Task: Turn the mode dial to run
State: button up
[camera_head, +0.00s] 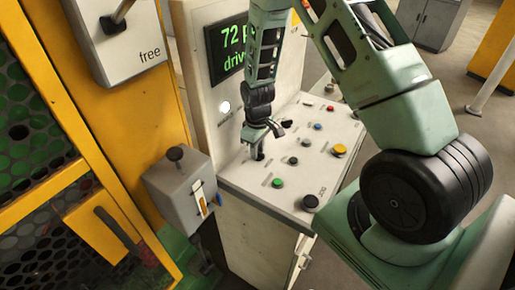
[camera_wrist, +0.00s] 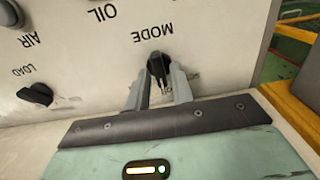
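The mode dial (camera_wrist: 158,66) is a black knob on a pale panel, with the upside-down word MODE beside it in the wrist view. My gripper (camera_wrist: 160,80) has a grey finger on each side of it, close against its sides. The gap between the fingers is about as wide as the knob, so they look shut on it. The dial's pointer and part of its lettering are hidden between and behind the fingers. In the head view my gripper (camera_head: 258,152) reaches down to the left part of the console top (camera_head: 240,178), where it hides the dial.
In the wrist view, a black LOAD knob (camera_wrist: 37,94) and an AIR knob (camera_wrist: 9,14) lie to the left. In the head view, a green button (camera_head: 277,183), a yellow button (camera_head: 339,150) and a black knob (camera_head: 310,202) stand nearby. A display (camera_head: 228,47) rises behind; a grey lever box (camera_head: 180,192) stands left.

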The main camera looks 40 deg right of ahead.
grip_shut()
jog(key=shift+m, duration=0.3)
jog(key=m+b, duration=0.1)
jog(key=m, duration=0.3)
jog(key=shift+b, duration=0.35)
jog(key=shift+d+m+b, duration=0.15)
jog(key=shift+m+b, duration=0.15)
jog(key=shift+m, duration=1.9)
jog(key=shift+o, duration=1.8)
grip_release()
jog(key=shift+r, duration=0.15)
